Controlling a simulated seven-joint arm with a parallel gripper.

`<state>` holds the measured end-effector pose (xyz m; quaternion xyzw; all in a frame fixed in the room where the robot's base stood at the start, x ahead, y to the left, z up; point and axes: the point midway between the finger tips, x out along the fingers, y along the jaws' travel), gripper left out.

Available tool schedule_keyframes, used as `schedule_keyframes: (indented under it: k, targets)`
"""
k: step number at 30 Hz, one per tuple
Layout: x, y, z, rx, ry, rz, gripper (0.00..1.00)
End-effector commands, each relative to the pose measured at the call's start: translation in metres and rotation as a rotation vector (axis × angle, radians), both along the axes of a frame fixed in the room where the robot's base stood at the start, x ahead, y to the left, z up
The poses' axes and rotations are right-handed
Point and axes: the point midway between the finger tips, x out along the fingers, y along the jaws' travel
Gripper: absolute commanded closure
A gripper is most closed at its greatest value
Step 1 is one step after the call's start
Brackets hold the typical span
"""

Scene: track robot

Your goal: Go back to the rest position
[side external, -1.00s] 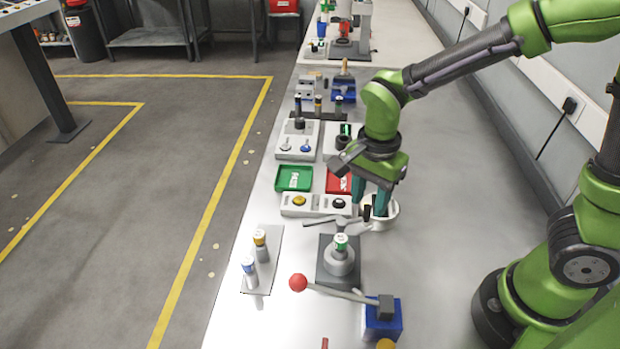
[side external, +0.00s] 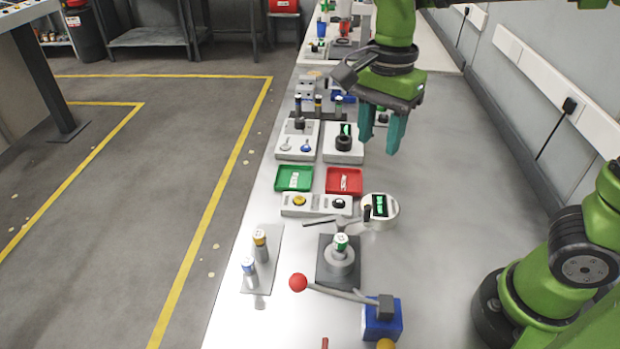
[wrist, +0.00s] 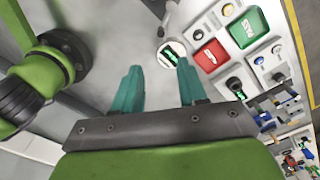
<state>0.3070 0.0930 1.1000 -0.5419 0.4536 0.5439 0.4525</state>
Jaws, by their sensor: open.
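My gripper (side external: 381,138) is high above the right part of the white bench in the side external view. Its two teal fingers point down, stand apart and hold nothing. The fingers also show in the wrist view (wrist: 160,88), with bare bench between them. A round white device with a dark green-lit display (side external: 380,211) stands below and nearer the camera, apart from the gripper. It also shows beyond the fingers in the wrist view (wrist: 172,52).
A red tray (side external: 344,181) and a green tray (side external: 294,178) lie mid-bench. A red-knobbed lever on a blue base (side external: 382,320) and a grey stand with a green-topped cylinder (side external: 340,260) are in front. Capped cylinders (side external: 261,246) stand left. The bench's right side is clear.

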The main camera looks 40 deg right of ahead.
Motion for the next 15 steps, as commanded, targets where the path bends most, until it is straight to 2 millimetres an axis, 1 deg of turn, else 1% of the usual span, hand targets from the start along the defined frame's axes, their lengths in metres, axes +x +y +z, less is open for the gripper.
schedule_keyframes:
  k: [4,7,9,11,15]
  targets:
    - [0.001,0.0,0.0,0.0,-0.003,0.027,0.58]
    - [0.004,0.001,-0.004,0.006,-0.025,0.15,0.58]
    - [0.002,0.004,-0.012,0.022,-0.047,0.301,0.58]
    - [-0.004,0.002,-0.014,0.042,-0.096,0.445,0.58]
    - [-0.023,-0.012,-0.015,0.056,-0.282,0.782,0.58]
